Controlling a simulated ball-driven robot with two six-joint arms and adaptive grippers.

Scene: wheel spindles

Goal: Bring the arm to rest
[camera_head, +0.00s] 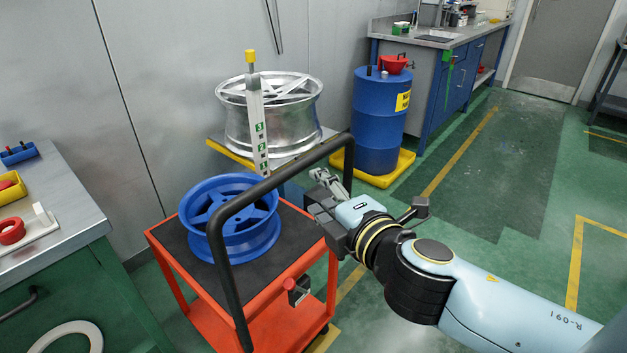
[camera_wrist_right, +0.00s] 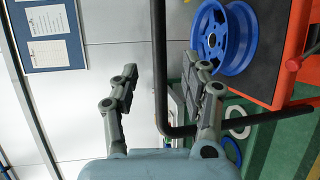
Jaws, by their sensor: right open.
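My right gripper (camera_head: 324,182) is at the right side of the red cart, close to the black handle bar in the head view. The right arm reaches in from the lower right. A blue wheel rim (camera_head: 231,222) lies flat on the cart's dark top, left of the gripper and apart from it. The blue rim also shows at the upper right of the right wrist view (camera_wrist_right: 222,38). My left gripper is not in view.
The red cart (camera_head: 172,280) has a tall black handle (camera_head: 222,262). A silver wheel rim (camera_head: 268,122) sits on a stand behind it, near a post with a yellow top. A blue drum (camera_head: 378,125) stands right of that. A metal workbench (camera_head: 75,205) is at left. The green floor at right is clear.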

